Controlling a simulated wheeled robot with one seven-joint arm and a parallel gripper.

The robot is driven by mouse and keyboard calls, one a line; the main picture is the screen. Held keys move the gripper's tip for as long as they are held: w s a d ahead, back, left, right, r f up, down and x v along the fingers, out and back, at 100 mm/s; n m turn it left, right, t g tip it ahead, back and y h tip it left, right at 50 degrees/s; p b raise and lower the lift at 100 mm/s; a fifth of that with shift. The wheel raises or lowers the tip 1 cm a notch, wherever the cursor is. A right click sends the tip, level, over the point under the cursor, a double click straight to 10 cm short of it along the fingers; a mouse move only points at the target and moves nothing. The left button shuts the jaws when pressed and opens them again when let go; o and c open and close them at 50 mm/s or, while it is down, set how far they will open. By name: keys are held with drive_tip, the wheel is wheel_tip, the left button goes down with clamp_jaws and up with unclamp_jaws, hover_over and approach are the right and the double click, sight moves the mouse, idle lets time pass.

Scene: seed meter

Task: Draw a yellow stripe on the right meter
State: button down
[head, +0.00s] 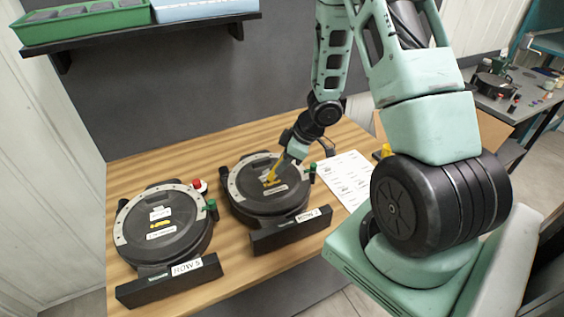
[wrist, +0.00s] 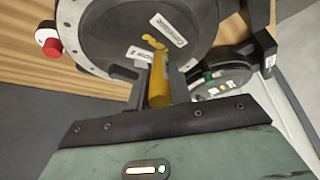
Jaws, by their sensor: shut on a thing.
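The right meter (head: 266,205), a round black disc with a pale rim and a "ROW" label on its front block, sits on the wooden table. It also shows in the wrist view (wrist: 195,20). My gripper (head: 279,173) is over its face, shut on a yellow marker (wrist: 158,88) between its two fingers (wrist: 158,72). The marker points down at the face; whether its tip touches is hidden. A short wavy yellow mark (wrist: 152,42) lies on the face beside white labels, just beyond the marker. The left meter (head: 145,238) is similar and has yellow marks on its face.
A red knob (head: 197,184) stands between the meters and green knobs sit on their rims. A white printed sheet (head: 345,178) lies right of the right meter. A shelf (head: 140,29) with a green tray (head: 82,25) hangs above on the dark wall.

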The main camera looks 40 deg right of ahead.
drive_tip(key=shift+s+d+p, duration=0.35)
drive_tip(key=shift+d+p, duration=0.6)
drive_tip(key=shift+p, duration=0.1)
drive_tip(key=shift+s+d+p, duration=0.3)
drive_tip(key=shift+d+p, duration=0.6)
drive_tip(key=shift+p, duration=0.15)
idle(1.6)
drive_tip(key=shift+r, duration=0.1)
wheel_tip(320, 180, up, 6)
drive_tip(key=p, duration=0.6)
drive_tip(key=shift+p, duration=0.35)
idle(0.5)
